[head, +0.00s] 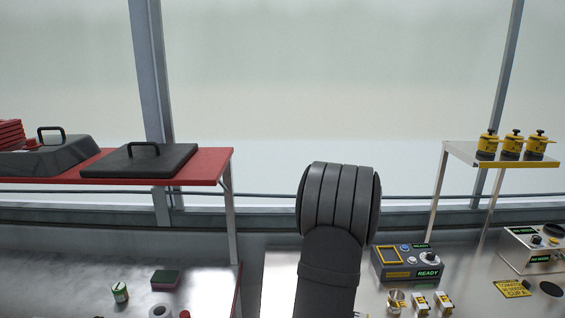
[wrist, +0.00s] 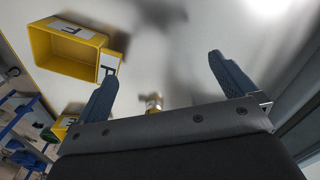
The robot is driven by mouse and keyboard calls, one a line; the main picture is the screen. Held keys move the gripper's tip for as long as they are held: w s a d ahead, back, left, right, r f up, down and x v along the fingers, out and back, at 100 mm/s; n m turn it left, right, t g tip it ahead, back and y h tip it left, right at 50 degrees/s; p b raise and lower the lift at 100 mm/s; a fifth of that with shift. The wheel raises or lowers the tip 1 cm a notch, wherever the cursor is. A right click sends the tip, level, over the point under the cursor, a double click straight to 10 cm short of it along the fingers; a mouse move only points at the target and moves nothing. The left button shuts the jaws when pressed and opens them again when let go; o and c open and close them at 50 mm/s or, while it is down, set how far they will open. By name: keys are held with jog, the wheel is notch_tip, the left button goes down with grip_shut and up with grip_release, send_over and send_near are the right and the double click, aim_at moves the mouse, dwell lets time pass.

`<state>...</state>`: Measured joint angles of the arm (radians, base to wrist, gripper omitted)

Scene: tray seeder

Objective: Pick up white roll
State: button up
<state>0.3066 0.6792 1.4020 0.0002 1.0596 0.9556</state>
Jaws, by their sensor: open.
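In the head view only my dark arm shows, right of the roll; the gripper itself is out of sight there. I cannot make out the roll in the wrist view.
A red shelf (head: 215,165) with dark lids stands behind. A control box (head: 408,263) is right of my arm. The wrist view shows a yellow bin (wrist: 46,48).

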dwell(0.4)
jog(key=c, duration=0.3)
jog(key=w+a+n, duration=0.2)
jog(key=a+n, duration=0.2)
jog(key=a, duration=0.3)
jog(key=w+a+n, duration=0.3)
jog(key=a, duration=0.4)
notch_tip(320, 180, up, 3)
jog(key=n, duration=2.2)
send_over(161, 311)
jog(key=f, duration=1.1)
jog(key=shift+w+d+f, duration=0.1)
jog(key=shift+w+f, duration=0.2)
jog(key=shift+w, duration=0.1)
jog(key=f, duration=0.5)
jog(key=shift+s+f, duration=0.1)
jog(key=shift+s, duration=0.25)
jog(key=c, duration=1.1)
